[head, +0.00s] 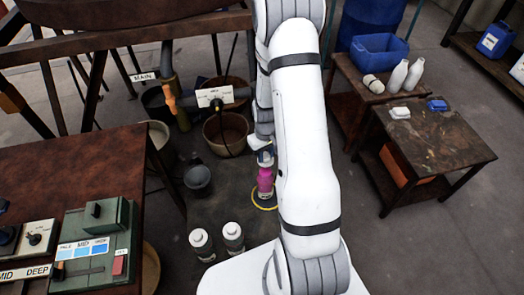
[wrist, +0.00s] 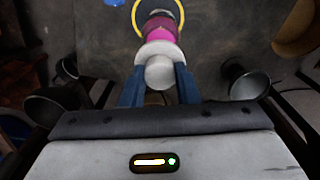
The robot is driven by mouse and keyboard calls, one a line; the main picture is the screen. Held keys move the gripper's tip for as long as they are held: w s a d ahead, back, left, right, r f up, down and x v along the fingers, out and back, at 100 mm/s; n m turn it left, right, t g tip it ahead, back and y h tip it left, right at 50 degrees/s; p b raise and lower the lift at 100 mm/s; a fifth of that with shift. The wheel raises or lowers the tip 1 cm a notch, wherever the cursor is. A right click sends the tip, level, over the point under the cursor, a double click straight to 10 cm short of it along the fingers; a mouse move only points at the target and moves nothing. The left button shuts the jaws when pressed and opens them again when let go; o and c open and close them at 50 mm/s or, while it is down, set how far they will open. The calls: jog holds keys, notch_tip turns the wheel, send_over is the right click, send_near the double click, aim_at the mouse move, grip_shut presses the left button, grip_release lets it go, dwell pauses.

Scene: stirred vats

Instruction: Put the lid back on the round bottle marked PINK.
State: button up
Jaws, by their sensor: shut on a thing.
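The pink round bottle (head: 265,182) stands inside a yellow ring (head: 257,207) on the dark floor area, below my arm. My gripper (head: 264,154) is right above the bottle's top. In the wrist view my gripper (wrist: 159,72) has its two blue fingers shut on a pale round lid (wrist: 160,73). The pink bottle (wrist: 160,30) shows directly beyond the lid, in line with it, with a white band between. I cannot tell whether the lid is seated or just above the neck. The bottle's marking is not readable.
Two white-capped grey bottles (head: 200,243) (head: 233,236) stand nearer, left of my arm. A dark bucket (head: 198,180) is left of the pink bottle, with a brown tub (head: 226,133) behind. A control table (head: 85,175) is at left; a low table (head: 430,140) is at right.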

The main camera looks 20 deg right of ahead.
jog(key=shift+f+b, duration=1.75)
jog(key=shift+f, duration=0.95)
jog(key=shift+f+b, duration=0.15)
jog(key=shift+b, duration=0.5)
dwell(0.6)
jog(key=o, duration=1.5)
jog(key=shift+r+p, duration=2.2)
jog(key=shift+r, duration=1.35)
